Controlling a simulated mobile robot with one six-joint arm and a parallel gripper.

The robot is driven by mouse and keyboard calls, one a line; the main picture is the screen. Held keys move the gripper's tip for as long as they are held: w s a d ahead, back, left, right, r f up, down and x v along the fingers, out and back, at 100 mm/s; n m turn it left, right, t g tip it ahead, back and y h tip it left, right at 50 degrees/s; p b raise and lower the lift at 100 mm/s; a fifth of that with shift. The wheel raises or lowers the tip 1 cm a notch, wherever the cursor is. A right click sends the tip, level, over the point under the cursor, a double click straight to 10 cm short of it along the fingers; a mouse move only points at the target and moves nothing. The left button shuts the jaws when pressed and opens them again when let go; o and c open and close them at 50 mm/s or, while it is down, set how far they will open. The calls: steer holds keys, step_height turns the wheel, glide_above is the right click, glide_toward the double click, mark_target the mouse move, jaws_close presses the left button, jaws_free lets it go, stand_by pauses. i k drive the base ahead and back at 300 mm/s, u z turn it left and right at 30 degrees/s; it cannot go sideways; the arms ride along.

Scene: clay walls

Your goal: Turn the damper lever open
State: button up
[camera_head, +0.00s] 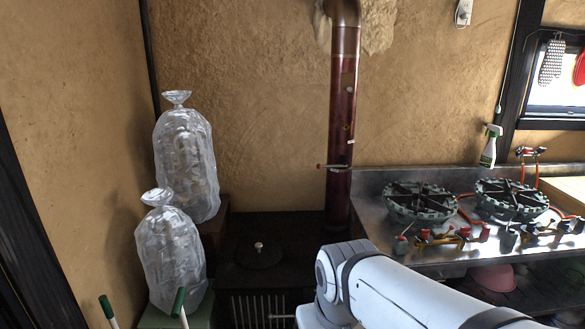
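The damper lever (334,167) is a small thin bar on the dark red stovepipe (341,120) in the head view. It lies about level across the pipe, with a reddish tip sticking out at the left side. The pipe rises from behind the black stove (285,245) to the top of the view. My white arm shows at the bottom, right of the stove, well below the lever. My gripper is not in view, so whether it is open or shut does not show.
Two clear plastic bags (187,160) (171,252) stand left of the stove. A steel counter (375,192) with two gas burners (420,202) (511,198) is at the right, with a spray bottle (489,150) at its back. Free space surrounds the lever in front of the wall.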

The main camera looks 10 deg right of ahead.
mark_target(342, 166)
steer(key=z, duration=0.65)
steer(key=i, duration=1.4)
steer(key=z, duration=0.1)
